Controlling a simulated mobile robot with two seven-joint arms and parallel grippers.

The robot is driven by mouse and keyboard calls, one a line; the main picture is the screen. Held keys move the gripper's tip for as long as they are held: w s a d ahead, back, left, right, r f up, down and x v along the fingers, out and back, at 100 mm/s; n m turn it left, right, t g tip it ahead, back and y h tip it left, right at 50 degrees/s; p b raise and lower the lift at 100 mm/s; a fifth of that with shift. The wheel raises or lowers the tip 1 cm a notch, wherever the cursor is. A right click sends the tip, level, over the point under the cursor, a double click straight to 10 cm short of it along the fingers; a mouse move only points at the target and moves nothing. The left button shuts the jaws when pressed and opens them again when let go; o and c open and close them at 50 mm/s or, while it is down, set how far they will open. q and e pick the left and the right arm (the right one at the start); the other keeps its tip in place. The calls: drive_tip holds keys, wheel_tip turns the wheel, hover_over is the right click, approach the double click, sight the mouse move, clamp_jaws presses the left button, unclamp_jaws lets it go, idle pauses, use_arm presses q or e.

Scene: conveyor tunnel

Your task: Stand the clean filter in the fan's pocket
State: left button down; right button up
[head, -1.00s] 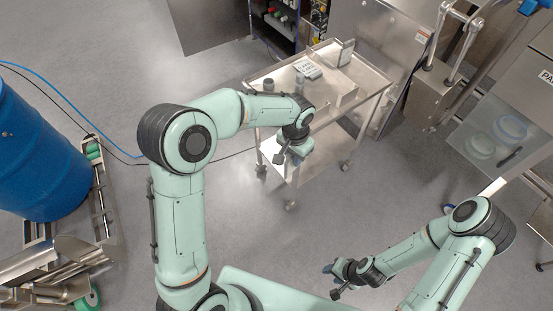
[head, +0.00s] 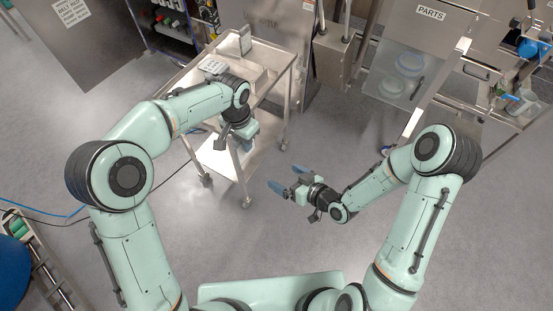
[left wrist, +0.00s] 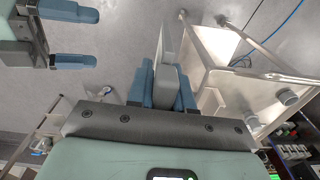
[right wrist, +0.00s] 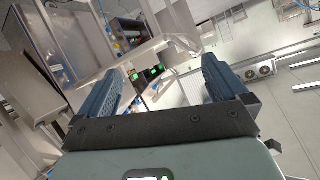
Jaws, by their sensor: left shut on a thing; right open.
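My left gripper (head: 241,131) is in front of the steel cart in the head view. My right gripper (head: 286,181) is open and empty over bare floor, right of the left one. It also shows at the upper left of the left wrist view (left wrist: 78,37). I cannot make out the fan's pocket in any view.
The steel cart (head: 279,50) carries a labelled item (head: 213,66) and a small upright panel (head: 245,40). A cabinet marked PARTS (head: 430,13) stands at the upper right, a steel bench (head: 465,95) beside it. A blue drum (head: 12,270) is at lower left. The middle floor is clear.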

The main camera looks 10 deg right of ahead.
sight(240, 142)
drive_tip(key=a+r+n+t+y, duration=0.1)
drive_tip(key=a+r+n+y, duration=0.3)
drive_tip(key=r, duration=0.8)
use_arm(q)
drive_tip(key=shift+s+d, duration=0.1)
use_arm(e)
drive_tip(key=shift+n+y, duration=0.8)
drive_tip(key=x, duration=1.1)
drive_tip(key=shift+w+a, duration=0.1)
use_arm(q)
drive_tip(key=shift+d, duration=0.15)
